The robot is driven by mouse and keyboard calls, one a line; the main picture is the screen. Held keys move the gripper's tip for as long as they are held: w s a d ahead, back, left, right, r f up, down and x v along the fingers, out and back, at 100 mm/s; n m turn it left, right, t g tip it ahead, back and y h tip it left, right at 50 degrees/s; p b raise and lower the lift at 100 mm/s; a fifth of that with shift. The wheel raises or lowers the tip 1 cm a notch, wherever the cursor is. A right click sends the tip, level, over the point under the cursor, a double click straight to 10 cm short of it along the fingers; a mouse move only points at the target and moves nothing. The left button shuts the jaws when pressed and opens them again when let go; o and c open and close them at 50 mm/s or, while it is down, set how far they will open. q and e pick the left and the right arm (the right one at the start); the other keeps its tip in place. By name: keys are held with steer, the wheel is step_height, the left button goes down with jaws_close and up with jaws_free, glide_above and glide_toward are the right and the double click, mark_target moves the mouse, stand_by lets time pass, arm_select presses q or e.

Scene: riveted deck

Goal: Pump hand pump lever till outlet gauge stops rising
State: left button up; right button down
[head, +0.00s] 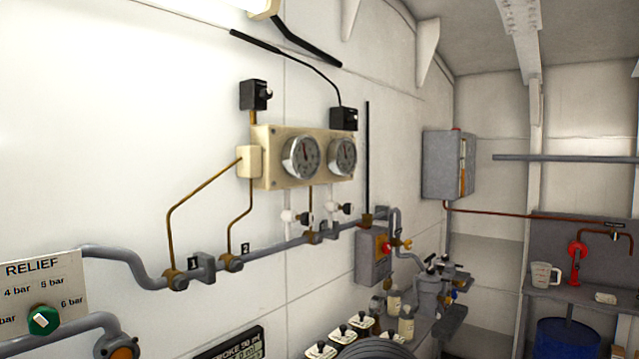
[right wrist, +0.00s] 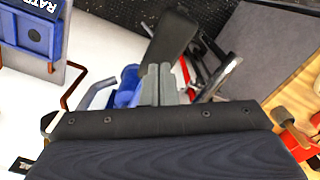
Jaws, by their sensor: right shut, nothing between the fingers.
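Two round dial gauges, a left one (head: 300,157) and a right one (head: 342,156), sit on a cream panel on the wall in the head view. Their needles show, but I cannot read the scales or tell which is the outlet gauge. In the right wrist view my right gripper (right wrist: 160,72) is shut and empty, its grey fingertips together. A blue fitting (right wrist: 129,86) is just left of the fingertips, and a dark flat bar (right wrist: 171,38) lies beyond them. I cannot tell whether either belongs to the hand pump or touches the fingers. My left gripper is not in view.
Grey pipework (head: 270,251) runs along the wall below the gauges. A relief panel with a green knob (head: 43,319) is at lower left. Bottles (head: 406,322) and valves crowd the lower middle. A red fixture (head: 577,250) and a jug (head: 545,274) are at right.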

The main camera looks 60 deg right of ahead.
stand_by(0.8)
step_height(320, 180, down, 12)
steer(key=b, duration=0.9)
step_height(320, 180, up, 12)
steer(key=p, duration=1)
steer(key=shift+p, duration=0.35)
stand_by(0.8)
step_height(320, 180, down, 12)
steer(key=b, duration=0.9)
step_height(320, 180, up, 12)
steer(key=p, duration=1)
